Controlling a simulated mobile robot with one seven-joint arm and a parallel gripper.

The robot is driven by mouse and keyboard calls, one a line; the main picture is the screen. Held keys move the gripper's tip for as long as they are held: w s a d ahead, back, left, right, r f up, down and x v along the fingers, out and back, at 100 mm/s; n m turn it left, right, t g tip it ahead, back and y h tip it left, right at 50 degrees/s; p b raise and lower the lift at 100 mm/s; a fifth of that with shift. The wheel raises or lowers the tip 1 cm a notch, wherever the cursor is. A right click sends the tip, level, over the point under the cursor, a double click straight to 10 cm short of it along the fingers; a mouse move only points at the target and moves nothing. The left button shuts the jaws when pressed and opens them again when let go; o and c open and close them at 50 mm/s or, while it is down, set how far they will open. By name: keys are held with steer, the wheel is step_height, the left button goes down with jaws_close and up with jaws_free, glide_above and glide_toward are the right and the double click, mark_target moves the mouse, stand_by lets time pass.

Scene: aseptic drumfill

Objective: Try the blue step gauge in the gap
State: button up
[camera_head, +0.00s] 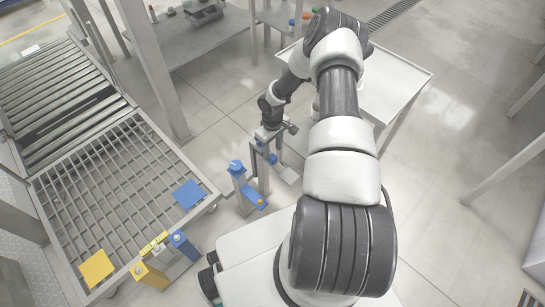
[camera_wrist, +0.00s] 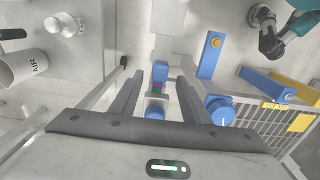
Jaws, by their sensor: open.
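My gripper (camera_wrist: 160,82) is open, with one finger on each side of a narrow blue piece (camera_wrist: 160,70) with purple and green bands, likely the step gauge. I cannot tell whether either finger touches it. A round blue part (camera_wrist: 155,113) shows nearer the wrist camera, between the fingers. In the head view my gripper (camera_head: 268,138) points down beside a grey post, with bits of blue at its tips. A blue-topped stand (camera_head: 238,170) is just left of it, with a blue foot bearing an orange knob (camera_wrist: 215,43). I cannot make out which opening is the gap.
A grid-topped frame (camera_head: 110,185) with a blue plate (camera_head: 188,194) and a yellow plate (camera_head: 97,268) is at left. Blue and yellow blocks (camera_head: 150,275) stand at its near corner. A white table (camera_head: 400,85) is behind my arm. A cup marked AIR (camera_wrist: 22,68) shows at left.

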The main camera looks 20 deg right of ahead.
mark_target(273, 156)
steer(key=shift+f+b, duration=0.35)
steer(key=shift+f, duration=1.65)
